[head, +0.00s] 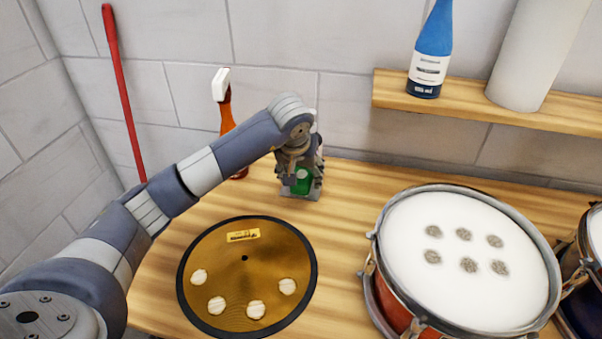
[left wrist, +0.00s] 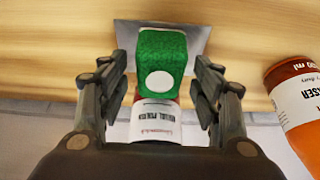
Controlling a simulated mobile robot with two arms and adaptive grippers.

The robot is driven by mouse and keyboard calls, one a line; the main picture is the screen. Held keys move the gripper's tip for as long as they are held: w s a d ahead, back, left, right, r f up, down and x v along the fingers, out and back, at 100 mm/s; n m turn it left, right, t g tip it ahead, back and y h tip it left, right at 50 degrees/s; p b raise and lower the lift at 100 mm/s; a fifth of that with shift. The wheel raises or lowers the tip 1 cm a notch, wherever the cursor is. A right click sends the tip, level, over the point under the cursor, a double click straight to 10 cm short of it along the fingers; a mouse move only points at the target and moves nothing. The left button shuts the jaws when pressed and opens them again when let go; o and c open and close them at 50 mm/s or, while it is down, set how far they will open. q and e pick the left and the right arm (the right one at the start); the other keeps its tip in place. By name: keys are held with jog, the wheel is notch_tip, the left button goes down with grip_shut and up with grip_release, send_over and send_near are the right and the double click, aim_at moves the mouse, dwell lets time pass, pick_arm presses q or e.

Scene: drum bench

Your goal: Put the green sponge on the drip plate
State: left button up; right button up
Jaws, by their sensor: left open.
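The green sponge (head: 302,186) is a block with a white round spot. It also shows in the left wrist view (left wrist: 163,50), in front of a grey square plate (left wrist: 200,36) that looks like the drip plate. In the head view the plate's edge (head: 316,193) shows under the sponge, which appears to stand on it. My left gripper (head: 300,180) is open, with its fingers (left wrist: 163,78) on either side of the sponge and gaps showing at both sides. Part of the plate is hidden by the sponge and gripper. My right gripper is not in view.
A white-labelled container (left wrist: 155,122) stands close by the sponge. An orange spray bottle (head: 227,115) is left of the gripper. A cymbal (head: 245,290) with white spots lies in front, and a drum (head: 460,250) stands right. A shelf (head: 480,112) is above.

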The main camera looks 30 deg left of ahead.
pick_arm(q)
jog(key=shift+r, duration=0.5)
jog(key=v, duration=1.1)
jog(key=shift+s+b, duration=0.2)
jog(key=shift+b, duration=0.2)
jog(key=shift+r, duration=0.1)
